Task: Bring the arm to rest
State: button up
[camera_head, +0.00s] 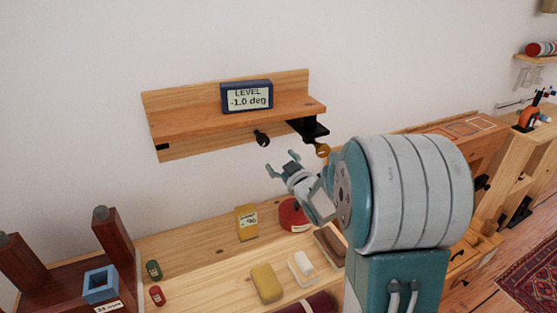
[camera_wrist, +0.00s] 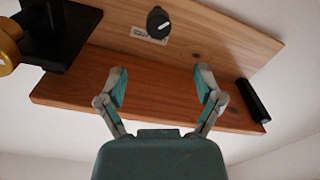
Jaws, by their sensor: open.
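My gripper (camera_head: 281,165) is open and empty in the head view, in front of and below a wooden wall shelf (camera_head: 190,126). In the wrist view its two fingers (camera_wrist: 160,88) are spread apart with nothing between them, and the shelf's underside (camera_wrist: 170,85) is behind them. A dark level display (camera_head: 246,96) on the shelf reads "LEVEL -1.0 deg". A black knob (camera_head: 262,138) is under the shelf and also shows in the wrist view (camera_wrist: 158,22). A black bracket (camera_head: 309,128) with a brass knob (camera_head: 322,150) is at the shelf's right end. My arm hides part of the scene.
The wooden bench below holds a yellow box (camera_head: 246,222), a red round item (camera_head: 292,214), a yellow block (camera_head: 266,283), a white item on a tray (camera_head: 303,264) and small green (camera_head: 153,270) and red (camera_head: 157,296) cylinders. A blue square holder (camera_head: 100,285) is at left.

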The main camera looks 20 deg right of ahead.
jog(key=s+a+m+g, duration=0.1)
jog(key=s+a+g, duration=0.3)
jog(key=s, duration=0.6)
jog(key=s+a+m+g, duration=0.2)
jog(key=s+a+g, duration=0.2)
jog(key=s, duration=0.7)
jog(key=s+a+r+m+g, duration=0.1)
jog(key=s+a+g, duration=0.3)
jog(key=s, duration=0.6)
jog(key=shift+s+a+m+h, duration=0.15)
jog(key=shift+a+m+h, duration=0.2)
jog(key=shift+a, duration=0.75)
